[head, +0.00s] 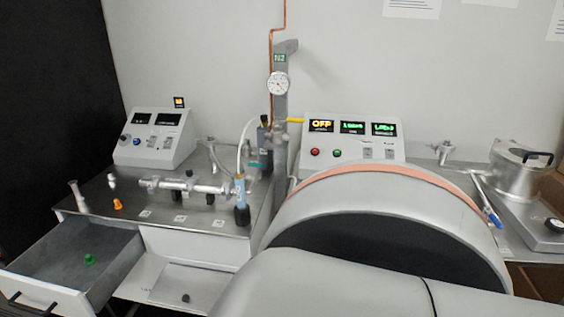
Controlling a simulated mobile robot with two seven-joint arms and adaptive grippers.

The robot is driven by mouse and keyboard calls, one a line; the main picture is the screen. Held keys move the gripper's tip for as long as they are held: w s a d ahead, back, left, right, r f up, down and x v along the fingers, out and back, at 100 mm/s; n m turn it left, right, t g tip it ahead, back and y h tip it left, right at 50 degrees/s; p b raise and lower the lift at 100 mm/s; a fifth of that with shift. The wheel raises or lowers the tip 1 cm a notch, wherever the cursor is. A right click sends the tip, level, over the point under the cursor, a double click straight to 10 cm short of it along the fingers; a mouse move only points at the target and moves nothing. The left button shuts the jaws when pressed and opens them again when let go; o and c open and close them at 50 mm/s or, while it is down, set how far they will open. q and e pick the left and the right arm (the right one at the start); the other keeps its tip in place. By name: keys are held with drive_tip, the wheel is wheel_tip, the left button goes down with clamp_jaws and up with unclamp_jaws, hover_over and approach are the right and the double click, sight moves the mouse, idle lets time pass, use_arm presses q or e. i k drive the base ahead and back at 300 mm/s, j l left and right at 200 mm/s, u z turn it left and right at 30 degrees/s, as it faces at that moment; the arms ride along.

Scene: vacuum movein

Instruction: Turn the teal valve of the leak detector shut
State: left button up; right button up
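A small teal part (253,164), which looks like the valve handle, shows beside the grey upright post on the left bench. It is small, and I cannot tell how far it is turned. A grey sloped console (155,136) with two dark displays, a blue knob and small switches stands at the back left of the bench; I cannot tell for sure whether it is the leak detector. Neither of my grippers shows in the head view.
A metal manifold (185,187) and a blue-labelled bottle (240,190) stand near the teal part. An open drawer (62,262) holds a green piece (89,259). A large orange-rimmed drum (385,200) blocks the middle. A second console (350,142) reads OFF.

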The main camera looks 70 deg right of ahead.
sight(249, 164)
drive_tip(key=z, duration=1.55)
